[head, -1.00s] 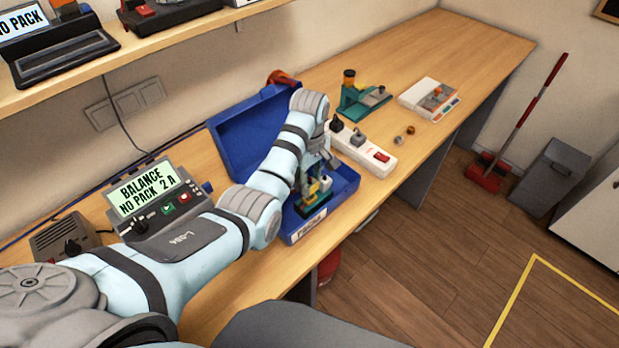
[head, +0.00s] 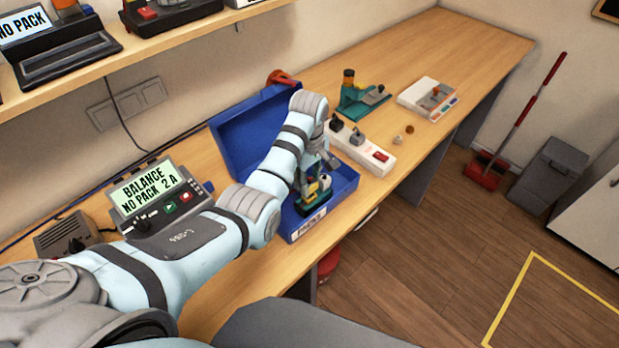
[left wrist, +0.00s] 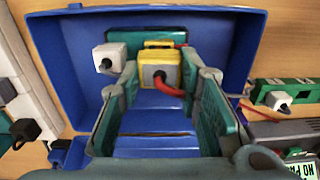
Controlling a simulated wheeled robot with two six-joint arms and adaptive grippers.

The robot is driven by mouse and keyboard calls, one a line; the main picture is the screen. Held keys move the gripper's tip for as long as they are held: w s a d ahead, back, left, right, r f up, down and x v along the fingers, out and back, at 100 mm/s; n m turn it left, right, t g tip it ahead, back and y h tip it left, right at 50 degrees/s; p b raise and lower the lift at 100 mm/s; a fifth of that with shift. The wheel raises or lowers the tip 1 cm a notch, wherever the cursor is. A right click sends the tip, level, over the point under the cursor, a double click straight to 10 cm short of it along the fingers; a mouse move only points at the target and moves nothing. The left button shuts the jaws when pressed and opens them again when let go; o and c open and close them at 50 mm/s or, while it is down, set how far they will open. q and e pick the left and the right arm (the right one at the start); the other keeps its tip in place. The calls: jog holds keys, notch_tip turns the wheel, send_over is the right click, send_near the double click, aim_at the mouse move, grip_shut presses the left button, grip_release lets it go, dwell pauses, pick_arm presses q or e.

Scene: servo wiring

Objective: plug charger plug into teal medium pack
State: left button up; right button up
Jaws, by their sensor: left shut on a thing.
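My left gripper (left wrist: 166,75) is shut on a yellow plug (left wrist: 159,66) with a red cable, over the blue box. The plug also shows small in the head view (head: 312,188). A dark teal pack (left wrist: 125,38) lies in the box just beyond the plug; it also shows in the head view (head: 309,206). The plug overlaps the pack's near side in the left wrist view, and I cannot tell whether it is seated. A white plug (left wrist: 108,56) with a black cable sits left of it, close to the pack. My right gripper is not in view.
The blue box (head: 240,135) stands open, its lid at the back. Beside it are a white power strip (head: 372,155), a teal stand (head: 362,98) and a white tester (head: 428,95). A charger (head: 158,198) reading "BALANCE NO PACK 2 A" stands left. The far table is clear.

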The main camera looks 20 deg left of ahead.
pick_arm(q)
jog(key=shift+f, duration=0.15)
dwell(0.5)
jog(key=shift+f+b, duration=0.3)
jog(key=shift+f, duration=0.05)
jog(key=shift+f+b, duration=0.45)
jog(key=shift+f, duration=0.5)
jog(key=o, duration=1.2)
jog(key=shift+r, duration=0.1)
